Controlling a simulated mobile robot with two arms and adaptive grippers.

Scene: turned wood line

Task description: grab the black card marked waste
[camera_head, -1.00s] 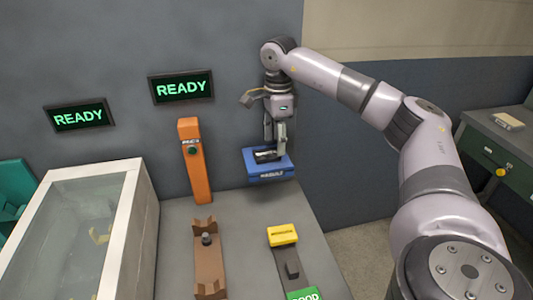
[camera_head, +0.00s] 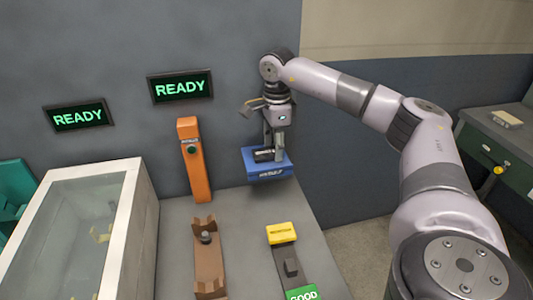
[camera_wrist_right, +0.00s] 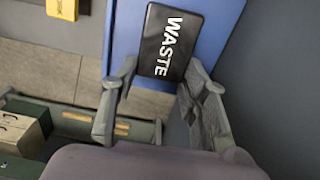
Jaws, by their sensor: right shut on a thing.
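The black card marked WASTE (camera_wrist_right: 168,42) is between the fingers of my right gripper (camera_wrist_right: 150,85) in the right wrist view, with its white lettering facing the camera. In the head view the card (camera_head: 264,155) shows as a small dark shape over the blue holder (camera_head: 268,173) against the wall. My right gripper (camera_head: 272,146) points down there and is shut on the card. I cannot tell whether the card still touches the blue holder. My left gripper is not in view.
An orange post with a green button (camera_head: 194,165) stands left of the blue holder. A brown cradle (camera_head: 208,262), a yellow block (camera_head: 281,233) and a green GOOD card (camera_head: 302,294) are on the grey bench. A glass-topped box (camera_head: 75,230) stands at left. Two READY screens (camera_head: 181,87) hang on the wall.

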